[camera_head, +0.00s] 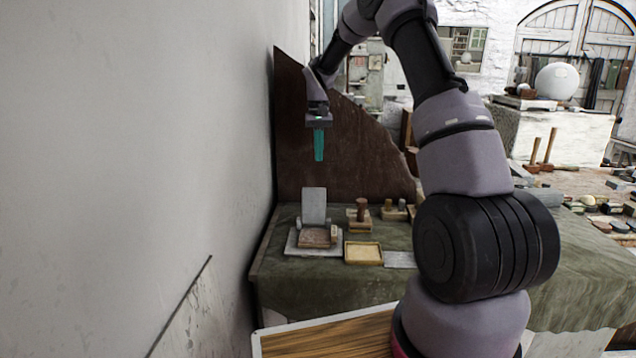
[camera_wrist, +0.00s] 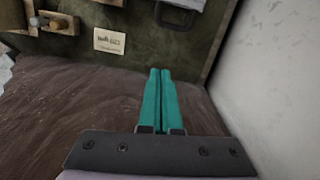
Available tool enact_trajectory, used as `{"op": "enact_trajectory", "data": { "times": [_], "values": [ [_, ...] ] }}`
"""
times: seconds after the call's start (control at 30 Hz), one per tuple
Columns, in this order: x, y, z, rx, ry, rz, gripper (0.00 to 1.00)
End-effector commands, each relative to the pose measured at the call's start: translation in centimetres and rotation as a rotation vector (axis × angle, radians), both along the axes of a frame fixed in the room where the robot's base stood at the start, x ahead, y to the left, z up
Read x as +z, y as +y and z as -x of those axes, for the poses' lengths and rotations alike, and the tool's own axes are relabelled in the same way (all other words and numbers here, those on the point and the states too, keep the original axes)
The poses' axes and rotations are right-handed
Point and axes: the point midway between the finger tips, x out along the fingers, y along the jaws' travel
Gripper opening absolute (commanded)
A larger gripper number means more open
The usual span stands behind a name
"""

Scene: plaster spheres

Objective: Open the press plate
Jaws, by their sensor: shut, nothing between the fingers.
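The press stands at the left of the green-covered table. Its pale press plate (camera_head: 314,205) stands nearly upright, tilted slightly back, behind a light base (camera_head: 293,246). A reddish-brown block (camera_head: 317,237) sits on the base in front of the plate. My gripper (camera_head: 319,158), with teal fingers, points down well above and behind the press, touching nothing. In the wrist view its fingers (camera_wrist: 160,72) are together and empty. A dark handle-like loop (camera_wrist: 178,18) and a pale edge show at the top there; I cannot tell if they belong to the press.
A yellowish tray (camera_head: 363,253) and a wooden stand with a brown peg (camera_head: 360,214) are right of the press. A white wall (camera_head: 130,150) is close on the left. A brown panel (camera_head: 345,160) rises behind the table. A small card (camera_wrist: 109,40) lies on the table.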

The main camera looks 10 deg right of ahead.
Motion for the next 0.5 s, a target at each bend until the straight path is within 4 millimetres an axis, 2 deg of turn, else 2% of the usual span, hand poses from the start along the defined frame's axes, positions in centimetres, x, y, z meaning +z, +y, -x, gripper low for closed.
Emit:
{"op": "enact_trajectory", "data": {
  "times": [0.1, 0.27, 0.37, 0.5],
  "values": [
    [0.0, 0.0, -0.2, -0.111, -0.023, 0.011, 0.0],
    [-0.7, -0.1, -0.3, -0.157, -0.029, 0.014, 0.0],
    [-2.1, -0.1, -0.2, -0.157, -0.025, 0.014, 0.0],
    [-4.9, -0.1, 0.0, -0.156, -0.024, 0.014, 0.0]
  ]
}}
